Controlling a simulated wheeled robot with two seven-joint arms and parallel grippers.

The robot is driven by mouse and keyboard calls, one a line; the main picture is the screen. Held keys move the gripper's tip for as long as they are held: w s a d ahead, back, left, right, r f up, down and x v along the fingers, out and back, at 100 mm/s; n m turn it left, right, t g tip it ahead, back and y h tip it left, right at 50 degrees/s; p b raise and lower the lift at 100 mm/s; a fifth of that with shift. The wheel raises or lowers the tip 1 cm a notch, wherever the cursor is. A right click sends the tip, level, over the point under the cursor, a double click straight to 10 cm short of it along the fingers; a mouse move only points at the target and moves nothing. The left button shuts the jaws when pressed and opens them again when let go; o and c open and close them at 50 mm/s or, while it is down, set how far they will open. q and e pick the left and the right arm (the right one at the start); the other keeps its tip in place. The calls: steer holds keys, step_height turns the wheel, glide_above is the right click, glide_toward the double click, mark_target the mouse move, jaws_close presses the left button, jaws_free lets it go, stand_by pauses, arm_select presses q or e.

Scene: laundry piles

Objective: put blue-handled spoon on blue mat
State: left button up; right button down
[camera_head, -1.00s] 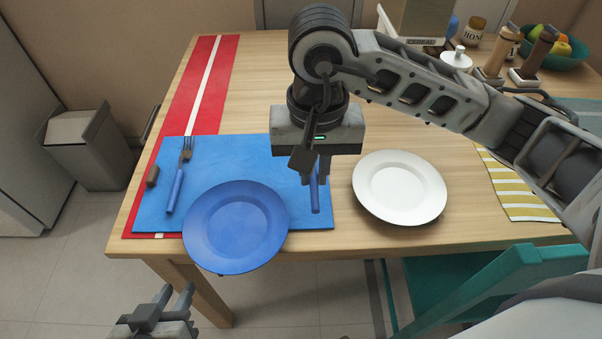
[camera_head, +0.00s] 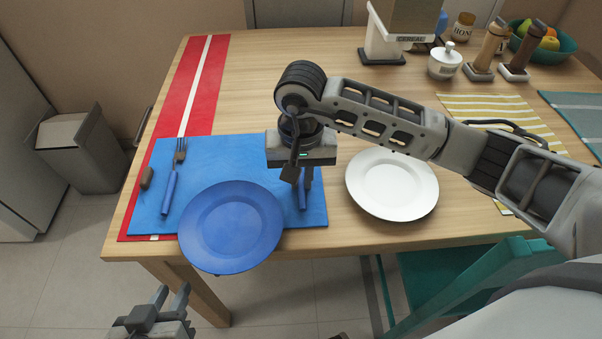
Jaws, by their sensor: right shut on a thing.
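The blue mat (camera_head: 240,155) lies at the table's left front, over a red runner. My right gripper (camera_head: 303,182) is over the mat's right part, shut on the blue-handled spoon. Only the spoon's blue handle (camera_head: 302,199) shows below the fingers; its bowl is hidden. The handle appears at or just above the mat, and I cannot tell if it touches. A blue plate (camera_head: 230,228) overlaps the mat's front edge. A blue-handled fork (camera_head: 169,190) lies on the mat's left part. My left gripper (camera_head: 172,302) is open and empty, low in front of the table.
A white plate (camera_head: 392,184) stands right of the mat. A small brown object (camera_head: 147,177) lies at the mat's left edge. A cereal box (camera_head: 408,22), a white lidded pot (camera_head: 444,62), mills (camera_head: 487,52) and a fruit bowl (camera_head: 548,47) stand at the back right.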

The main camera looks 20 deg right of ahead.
mark_target(301, 182)
steer(key=shift+f, duration=0.2)
steer(key=c, duration=1.4)
jaws_free()
steer(key=shift+c, duration=0.2)
steer(key=shift+r, duration=0.1)
steer(key=shift+r, duration=0.6)
step_height(301, 182, up, 11)
steer(key=shift+s, duration=0.1)
